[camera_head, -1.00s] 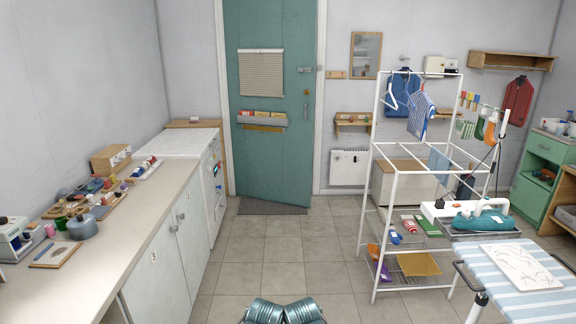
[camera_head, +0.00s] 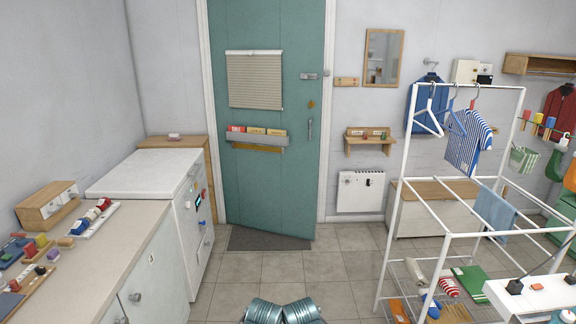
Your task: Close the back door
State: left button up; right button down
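The back door (camera_head: 265,185) is a teal door in a white frame at the back wall. It carries a beige blind, a grey letter tray, a latch (camera_head: 310,76) high on the right and a long handle (camera_head: 310,130) below it. Its lower right corner stands out over the floor mat, in front of the wall line, so it looks slightly ajar into the room. The left side looks like the hinge side.
A white appliance (camera_head: 150,172) and a counter (camera_head: 110,238) line the left. A white drying rack (camera_head: 404,170) with hanging clothes stands on the right. A dark mat (camera_head: 268,240) lies before the door. The tiled floor (camera_head: 285,268) between is clear.

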aim_at(272, 192)
jog(key=i, duration=2.3)
jog(key=i+j, duration=0.1)
jog(key=i, duration=2.15)
jog(key=l+z, duration=0.05)
jog(key=l, duration=0.05)
